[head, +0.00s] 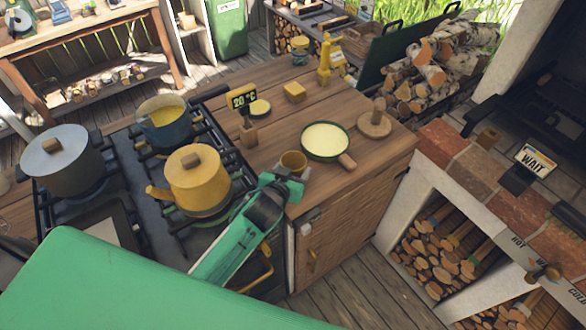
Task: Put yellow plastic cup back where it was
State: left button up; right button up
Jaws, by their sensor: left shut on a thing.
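The yellow plastic cup (293,162) is small, mustard-coloured and upright, with its open top showing. It is at the counter's front edge, left of the green pan. My left gripper (287,177) comes up from the lower left and is shut on the cup. The gripper hides the cup's lower part, so I cannot tell whether it touches the wooden counter (372,166). My right gripper is not in view.
A yellow kettle (196,184), a blue pot (166,120) and a grey lidded pot (62,160) stand on the stove left. A green pan (325,141), round wooden lid (375,122) and a 20 °C sign (242,98) are nearby. Bare counter lies behind the pan.

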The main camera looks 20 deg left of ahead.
pick_arm(q)
jog(key=shift+f, duration=0.15)
jog(key=o, duration=0.9)
jog(key=shift+c, duration=0.2)
jog(key=shift+o, duration=1.1)
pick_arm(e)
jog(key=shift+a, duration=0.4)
